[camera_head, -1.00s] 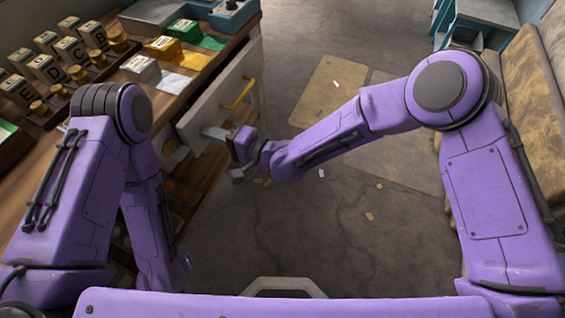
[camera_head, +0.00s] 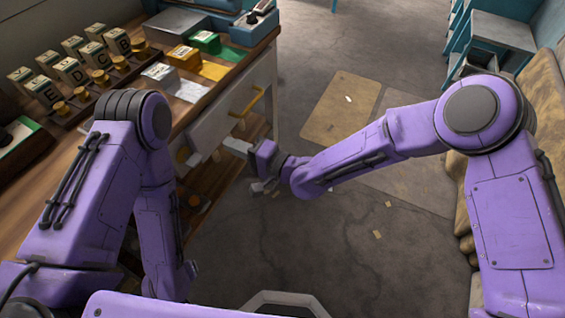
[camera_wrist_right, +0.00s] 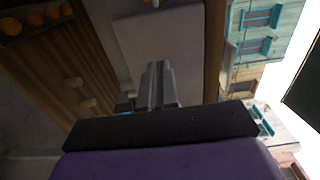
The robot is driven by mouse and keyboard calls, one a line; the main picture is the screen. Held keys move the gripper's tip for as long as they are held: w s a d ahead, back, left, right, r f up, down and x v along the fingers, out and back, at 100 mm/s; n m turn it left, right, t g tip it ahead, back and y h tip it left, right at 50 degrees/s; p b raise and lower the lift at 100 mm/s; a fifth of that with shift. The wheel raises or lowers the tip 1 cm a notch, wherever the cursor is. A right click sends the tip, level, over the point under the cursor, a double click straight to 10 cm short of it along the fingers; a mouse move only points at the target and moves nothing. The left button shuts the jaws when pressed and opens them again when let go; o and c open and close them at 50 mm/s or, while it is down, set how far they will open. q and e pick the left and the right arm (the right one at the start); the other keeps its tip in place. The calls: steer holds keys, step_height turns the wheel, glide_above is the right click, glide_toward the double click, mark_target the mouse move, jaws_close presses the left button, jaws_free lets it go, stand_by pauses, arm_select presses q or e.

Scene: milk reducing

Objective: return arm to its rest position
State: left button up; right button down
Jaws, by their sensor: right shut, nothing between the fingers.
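My right arm reaches in from the right in the head view, and its gripper (camera_head: 240,165) is in front of the wooden counter's side, below the drawer with a yellow handle. In the right wrist view the right gripper's fingers (camera_wrist_right: 155,82) are together with nothing between them. My left arm is folded down at the left in the head view. Its gripper is hidden or out of the picture.
Open floor (camera_head: 330,235) lies in the middle; a worn couch (camera_head: 545,95) stands at right.

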steer(key=b+v, duration=0.1)
steer(key=v, duration=0.9)
